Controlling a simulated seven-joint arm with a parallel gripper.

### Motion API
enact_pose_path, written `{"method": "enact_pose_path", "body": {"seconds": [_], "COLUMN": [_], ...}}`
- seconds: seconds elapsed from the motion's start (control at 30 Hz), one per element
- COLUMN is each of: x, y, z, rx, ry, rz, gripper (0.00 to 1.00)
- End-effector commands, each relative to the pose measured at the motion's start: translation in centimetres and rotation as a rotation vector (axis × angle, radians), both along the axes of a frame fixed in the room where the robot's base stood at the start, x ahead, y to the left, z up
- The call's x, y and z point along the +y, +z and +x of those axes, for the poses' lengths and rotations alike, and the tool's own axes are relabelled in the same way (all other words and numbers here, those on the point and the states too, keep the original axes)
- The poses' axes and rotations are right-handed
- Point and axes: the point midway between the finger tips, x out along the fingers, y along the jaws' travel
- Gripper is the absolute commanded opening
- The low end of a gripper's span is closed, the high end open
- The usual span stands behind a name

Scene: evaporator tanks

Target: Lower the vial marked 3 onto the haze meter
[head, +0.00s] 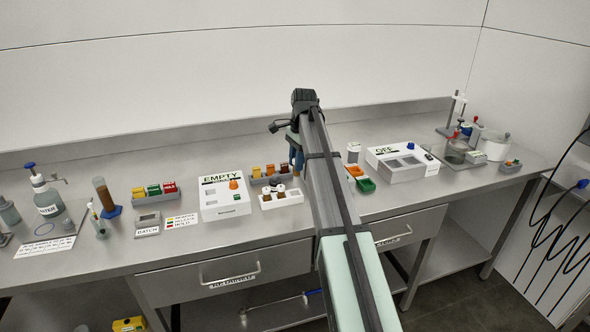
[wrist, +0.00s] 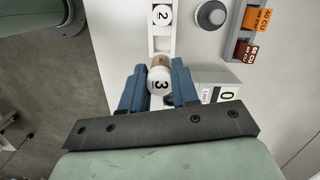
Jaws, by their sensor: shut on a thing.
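The vial marked 3 (wrist: 160,80) is held between the blue fingers of my gripper (wrist: 160,88), its white numbered cap facing the wrist camera. The gripper also shows in the head view (head: 296,158), mostly behind my arm, and the vial is hidden there. A vial marked 2 (wrist: 162,15) stands in a white rack (wrist: 162,46) just beyond vial 3. Whether vial 3 is clear of the rack cannot be told. A white instrument reading EMPTY (head: 224,203) stands left of my arm; another reading OFF (head: 403,170) stands right. No legible label names the haze meter.
A white vial rack (head: 284,198) with dark vials stands beside the EMPTY instrument. Orange and brown marked blocks (wrist: 257,20), a round grey knob-like part (wrist: 211,14) and a card reading 0 (wrist: 226,94) lie near the gripper. Green and orange trays (head: 366,185) sit right of my arm.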

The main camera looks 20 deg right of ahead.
Motion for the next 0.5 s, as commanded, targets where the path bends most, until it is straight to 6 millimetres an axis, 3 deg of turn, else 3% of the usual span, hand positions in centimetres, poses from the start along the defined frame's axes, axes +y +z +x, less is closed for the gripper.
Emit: {"method": "enact_pose_path", "body": {"seconds": [0.27,0.43,0.5], "x": [-5.7,-9.6,-10.2], "y": [0.1,0.0,0.1], "z": [-0.4,0.4,1.1], "rx": [0.006,0.003,0.0], "ry": [-0.073,-0.145,-0.213], "rz": [0.001,0.001,0.0], "gripper": [0.0,0.0,0.0]}}
